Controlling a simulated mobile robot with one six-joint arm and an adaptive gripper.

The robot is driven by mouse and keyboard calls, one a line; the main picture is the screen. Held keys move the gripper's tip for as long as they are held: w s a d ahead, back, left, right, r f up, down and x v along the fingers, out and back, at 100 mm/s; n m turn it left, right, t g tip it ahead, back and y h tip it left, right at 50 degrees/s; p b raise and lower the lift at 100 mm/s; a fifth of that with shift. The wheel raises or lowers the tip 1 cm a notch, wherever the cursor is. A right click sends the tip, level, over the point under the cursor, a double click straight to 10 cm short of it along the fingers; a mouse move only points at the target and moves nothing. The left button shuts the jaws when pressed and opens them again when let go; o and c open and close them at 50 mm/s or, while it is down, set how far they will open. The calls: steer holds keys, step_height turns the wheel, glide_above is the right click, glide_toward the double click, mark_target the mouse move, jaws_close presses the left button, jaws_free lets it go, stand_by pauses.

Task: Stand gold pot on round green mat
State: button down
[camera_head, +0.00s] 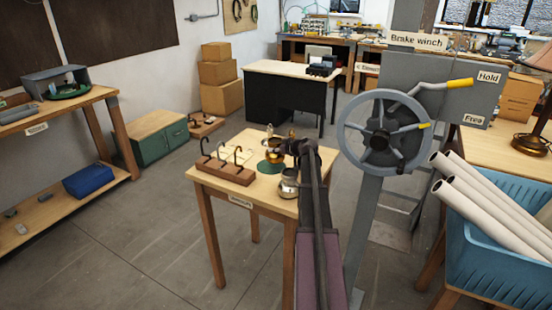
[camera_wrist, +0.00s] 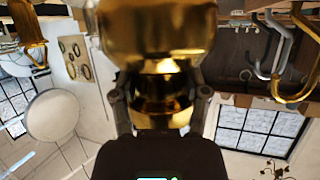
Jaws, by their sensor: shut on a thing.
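The gold pot (camera_head: 274,156) is in my gripper (camera_head: 286,147) over the small wooden table. In the wrist view the shiny gold pot (camera_wrist: 160,55) fills the upper middle. The fingers of my gripper (camera_wrist: 161,98) close on its narrower part from both sides. The round green mat (camera_head: 266,168) lies on the table, right below the pot in the head view. Whether the pot touches the mat or hangs just above it, I cannot tell. Part of the mat is hidden.
A metal pot (camera_head: 289,184) stands near the right edge, close to my arm. The brake winch wheel (camera_head: 382,130) and a blue crate of pipes (camera_head: 490,268) are at right.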

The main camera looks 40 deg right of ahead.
mark_target(276, 155)
steer(key=shift+f, duration=0.1)
steer(key=shift+f+b, duration=1.75)
steer(key=shift+b, duration=0.15)
steer(key=shift+f, duration=0.2)
